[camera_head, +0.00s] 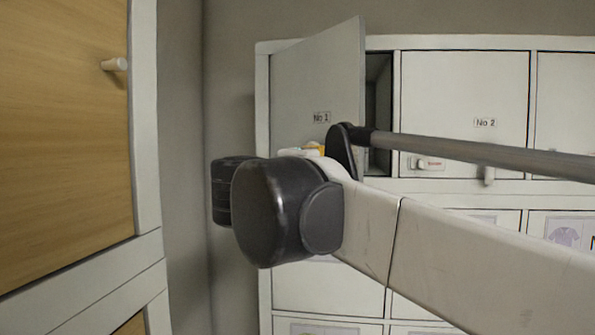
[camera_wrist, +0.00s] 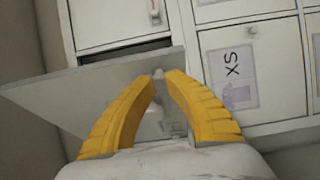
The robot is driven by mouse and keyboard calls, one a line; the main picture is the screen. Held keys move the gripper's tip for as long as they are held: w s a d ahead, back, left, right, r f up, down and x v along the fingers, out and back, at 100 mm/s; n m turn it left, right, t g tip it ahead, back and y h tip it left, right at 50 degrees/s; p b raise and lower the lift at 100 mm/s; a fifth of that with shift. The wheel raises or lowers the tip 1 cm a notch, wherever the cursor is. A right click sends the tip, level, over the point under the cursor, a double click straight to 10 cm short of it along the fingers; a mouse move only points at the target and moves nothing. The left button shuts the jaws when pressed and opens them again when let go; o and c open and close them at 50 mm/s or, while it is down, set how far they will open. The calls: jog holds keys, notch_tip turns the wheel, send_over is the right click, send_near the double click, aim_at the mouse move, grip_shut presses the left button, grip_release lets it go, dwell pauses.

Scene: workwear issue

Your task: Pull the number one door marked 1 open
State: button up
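The number one door (camera_head: 318,85) is a pale grey locker door with a "No 1" label, at the upper left of the locker block. It stands partly open, swung out from its left side, with a dark gap at its right. In the wrist view the door (camera_wrist: 65,98) is a tilted panel beside a dark gap. In the head view my arm hides most of the gripper and the handle.
Door No 2 (camera_head: 465,90) is shut, to the right. Other locker doors lie below, one with an XS label (camera_wrist: 232,65) in the wrist view. A wooden door (camera_head: 60,130) with a white frame stands at the left. Grey wall lies between.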

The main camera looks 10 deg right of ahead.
jog(key=o, duration=0.5)
jog(key=shift+w, duration=0.1)
jog(key=shift+c, duration=0.2)
jog(key=v, duration=1.2)
jog(key=shift+c, duration=0.2)
